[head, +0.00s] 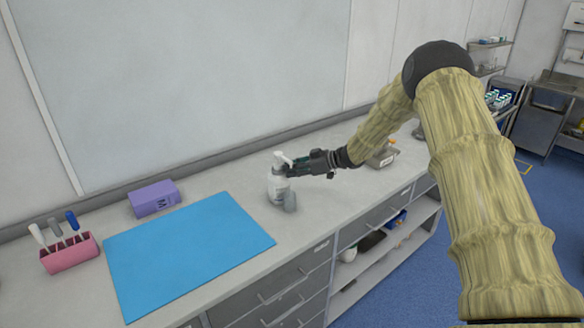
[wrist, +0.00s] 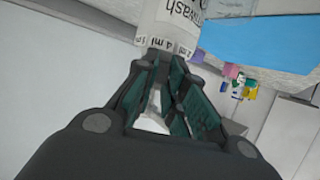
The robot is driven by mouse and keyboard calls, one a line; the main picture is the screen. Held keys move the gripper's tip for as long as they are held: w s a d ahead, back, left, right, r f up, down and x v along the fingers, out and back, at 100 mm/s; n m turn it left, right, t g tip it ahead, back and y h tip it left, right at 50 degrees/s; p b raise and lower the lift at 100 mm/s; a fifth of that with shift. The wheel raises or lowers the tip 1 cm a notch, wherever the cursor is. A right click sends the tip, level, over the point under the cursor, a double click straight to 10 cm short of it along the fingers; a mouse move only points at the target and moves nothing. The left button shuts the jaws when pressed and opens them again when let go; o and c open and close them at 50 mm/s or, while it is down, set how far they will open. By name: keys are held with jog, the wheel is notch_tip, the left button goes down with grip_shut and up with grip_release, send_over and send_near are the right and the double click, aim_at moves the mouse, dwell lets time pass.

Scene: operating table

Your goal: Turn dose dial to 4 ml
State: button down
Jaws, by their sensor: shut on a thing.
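A white pump bottle (head: 277,188) stands upright on the counter, with a white pump head (head: 281,159) on top. In the wrist view, the bottle (wrist: 185,12) shows part of a label ending in "wash". A white band with dose marks (wrist: 167,46) runs around its top; "4 ml" is near the middle and "2 ml" to its right. My gripper (head: 300,166) reaches in from the right at the pump's height. Its teal-padded fingers (wrist: 165,82) are shut on the dose dial at the bottle's top. The fingers hide most of the dial and its pointer.
A small grey cylinder (head: 290,201) stands close in front of the bottle. A blue mat (head: 185,250), purple box (head: 154,199) and pink rack (head: 69,254) with pens lie to the left. A scale-like device (head: 383,157) is behind my gripper. The counter's front edge is near.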

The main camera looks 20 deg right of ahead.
jog(key=shift+w+d+n+g+y, duration=0.15)
jog(key=shift+w+n+g+y, duration=0.3)
jog(key=shift+n+g, duration=0.3)
jog(key=c, duration=1.5)
grip_release()
jog(key=shift+d, duration=0.1)
jog(key=v, duration=1.2)
jog(key=shift+w, duration=0.1)
